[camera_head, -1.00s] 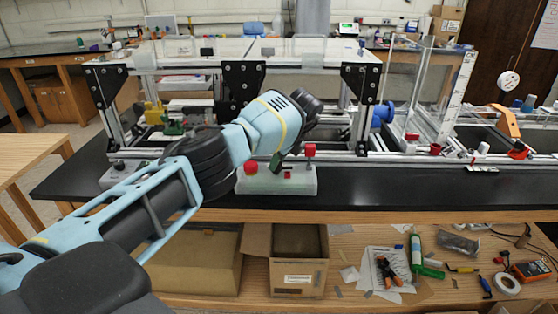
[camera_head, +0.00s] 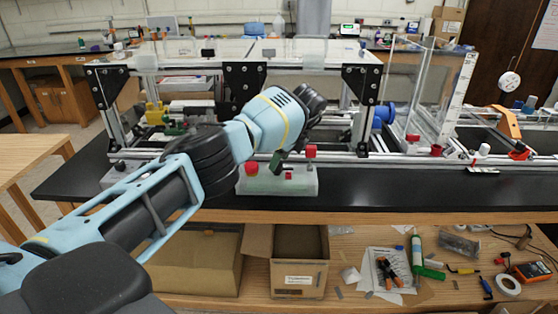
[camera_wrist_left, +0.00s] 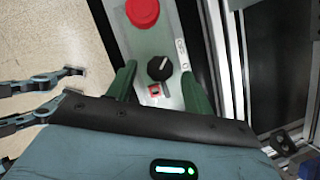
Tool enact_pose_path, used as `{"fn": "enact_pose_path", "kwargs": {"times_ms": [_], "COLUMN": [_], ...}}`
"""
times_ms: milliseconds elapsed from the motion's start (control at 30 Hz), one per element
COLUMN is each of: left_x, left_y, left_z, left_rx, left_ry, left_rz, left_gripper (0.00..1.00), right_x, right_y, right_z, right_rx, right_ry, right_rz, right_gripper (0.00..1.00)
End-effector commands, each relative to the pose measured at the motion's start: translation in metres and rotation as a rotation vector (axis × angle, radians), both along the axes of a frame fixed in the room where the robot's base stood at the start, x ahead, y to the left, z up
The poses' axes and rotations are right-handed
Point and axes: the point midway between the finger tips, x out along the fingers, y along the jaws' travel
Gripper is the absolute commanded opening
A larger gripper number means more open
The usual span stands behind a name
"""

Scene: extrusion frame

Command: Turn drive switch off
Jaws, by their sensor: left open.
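A pale control box (camera_head: 280,185) sits on the front of the black bench. In the left wrist view it carries a black rotary knob (camera_wrist_left: 159,68), a small red switch (camera_wrist_left: 155,91) and a large red button (camera_wrist_left: 142,12); I cannot tell by label which is the drive switch. Contact cannot be told.
A metal extrusion frame (camera_head: 362,110) with clear panels stands behind the box. An open cardboard box (camera_head: 299,270) and tools lie on the lower wooden shelf. The black bench top right of the box is clear.

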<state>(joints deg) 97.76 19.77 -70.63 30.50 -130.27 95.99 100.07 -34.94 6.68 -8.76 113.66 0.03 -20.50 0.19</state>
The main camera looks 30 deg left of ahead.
Motion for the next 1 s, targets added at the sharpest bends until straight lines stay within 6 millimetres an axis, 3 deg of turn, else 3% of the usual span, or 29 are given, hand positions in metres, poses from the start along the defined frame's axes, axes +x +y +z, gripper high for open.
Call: {"fn": "enact_pose_path", "kwargs": {"times_ms": [200,400,1000], "left_x": [0.001,0.001,0.001], "left_y": [-0.014,-0.022,-0.024], "left_z": [0.036,0.054,0.058], "left_rx": [0.001,0.0,0.0], "left_ry": [-0.005,-0.001,0.0], "left_rz": [-0.002,0.001,0.001], "left_gripper": [0.52,0.52,0.52], "right_x": [0.003,0.002,0.0], "right_y": [0.002,0.002,-0.001], "right_z": [0.003,0.002,0.001], "right_rx": [0.006,0.005,-0.004], "right_ry": [-0.007,-0.004,-0.002], "right_rz": [-0.007,-0.007,0.003], "right_gripper": [0.36,0.36,0.36]}}
